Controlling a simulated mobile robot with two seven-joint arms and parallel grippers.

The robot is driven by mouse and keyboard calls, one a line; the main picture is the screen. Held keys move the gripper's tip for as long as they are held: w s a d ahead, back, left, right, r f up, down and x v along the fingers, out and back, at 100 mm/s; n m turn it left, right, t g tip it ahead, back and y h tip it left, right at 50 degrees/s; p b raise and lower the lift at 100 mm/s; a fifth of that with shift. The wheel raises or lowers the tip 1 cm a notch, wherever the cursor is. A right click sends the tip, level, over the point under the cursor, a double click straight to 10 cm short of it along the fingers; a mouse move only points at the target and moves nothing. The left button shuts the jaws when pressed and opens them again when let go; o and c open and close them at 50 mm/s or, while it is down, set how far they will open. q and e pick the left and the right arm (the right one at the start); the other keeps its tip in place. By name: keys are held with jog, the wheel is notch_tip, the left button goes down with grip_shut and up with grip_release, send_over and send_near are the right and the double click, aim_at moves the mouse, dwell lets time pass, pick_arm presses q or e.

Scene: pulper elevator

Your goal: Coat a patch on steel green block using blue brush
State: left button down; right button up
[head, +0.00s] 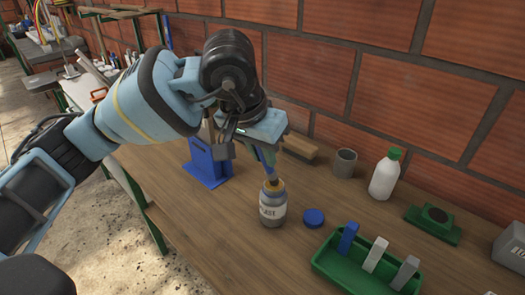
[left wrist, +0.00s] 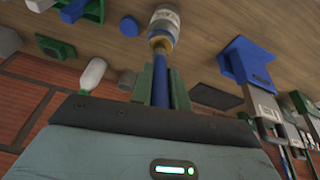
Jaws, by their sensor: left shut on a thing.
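My left gripper (head: 264,148) is shut on the blue brush (head: 270,165) and points down over the bench. In the left wrist view the blue handle (left wrist: 161,78) runs between the two fingers (left wrist: 160,88). The brush's lower end is at the mouth of a labelled grey jar (head: 272,208); its bristles are hidden, seemingly inside the jar. The jar stands upright and open. My right gripper is not in view.
A blue cap (head: 313,218) lies beside the jar. A green tray (head: 330,270) holds blue, white and grey pieces. A white bottle (head: 384,178) and grey cup (head: 344,163) stand behind. A blue stand (head: 207,165) is left. A brick wall (head: 400,90) closes the back.

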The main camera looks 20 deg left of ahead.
pick_arm(q)
jog(key=shift+r+p, duration=1.25)
jog(key=shift+r, duration=2.2)
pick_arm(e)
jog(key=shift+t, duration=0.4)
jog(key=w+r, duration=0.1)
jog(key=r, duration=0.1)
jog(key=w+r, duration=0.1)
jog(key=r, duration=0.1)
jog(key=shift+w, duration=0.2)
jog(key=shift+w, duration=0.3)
pick_arm(q)
jog(key=s+a+f+n+p, duration=0.2)
jog(key=s+a+f+p, duration=0.1)
jog(key=s+f, duration=0.6)
notch_tip(320, 180, down, 2)
jog(key=shift+a+f+y, duration=0.2)
jog(key=shift+a+y, duration=0.2)
jog(key=shift+a, duration=0.3)
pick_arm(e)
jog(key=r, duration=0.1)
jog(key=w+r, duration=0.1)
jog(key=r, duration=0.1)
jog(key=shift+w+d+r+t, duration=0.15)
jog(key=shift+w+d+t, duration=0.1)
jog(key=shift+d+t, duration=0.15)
pick_arm(q)
jog(key=shift+d, duration=0.1)
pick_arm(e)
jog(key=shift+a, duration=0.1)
